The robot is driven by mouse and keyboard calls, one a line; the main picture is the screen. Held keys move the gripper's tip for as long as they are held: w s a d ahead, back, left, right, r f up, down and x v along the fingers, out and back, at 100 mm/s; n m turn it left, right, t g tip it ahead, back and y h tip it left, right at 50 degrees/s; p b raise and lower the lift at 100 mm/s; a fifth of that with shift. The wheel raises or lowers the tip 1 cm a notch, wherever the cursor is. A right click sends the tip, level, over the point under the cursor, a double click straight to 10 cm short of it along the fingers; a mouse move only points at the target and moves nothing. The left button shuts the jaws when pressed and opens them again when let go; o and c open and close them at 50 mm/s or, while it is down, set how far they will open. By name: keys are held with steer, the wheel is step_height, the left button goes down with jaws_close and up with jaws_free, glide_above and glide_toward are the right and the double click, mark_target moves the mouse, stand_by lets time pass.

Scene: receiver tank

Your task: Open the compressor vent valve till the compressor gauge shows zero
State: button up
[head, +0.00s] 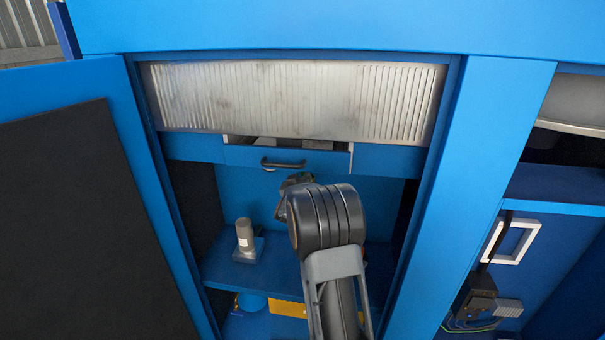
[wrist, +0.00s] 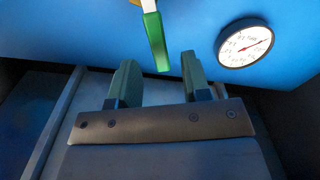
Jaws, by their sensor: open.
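In the wrist view a green lever handle (wrist: 154,38) hangs down from the top edge on a blue panel, with a bit of brass or yellow at its upper end. I take it for the vent valve's handle. A round white gauge (wrist: 243,43) sits to its right; its red needle points to the upper right, off the scale's lower end, and the figures are too small to read surely. My gripper (wrist: 158,62) is open and empty. The handle's lower end shows between the two fingertips, apparently beyond them, touching neither. The head view hides valve and gauge behind my arm.
In the head view my arm reaches into an open blue cabinet, between its door (head: 75,200) and right post (head: 478,180). A ribbed metal panel (head: 295,100) and a drawer with a black handle (head: 284,164) are above. A grey cylinder (head: 245,236) stands left on the shelf.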

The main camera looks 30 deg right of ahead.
mark_target(302, 174)
steer(key=shift+x, duration=2.05)
jaws_close()
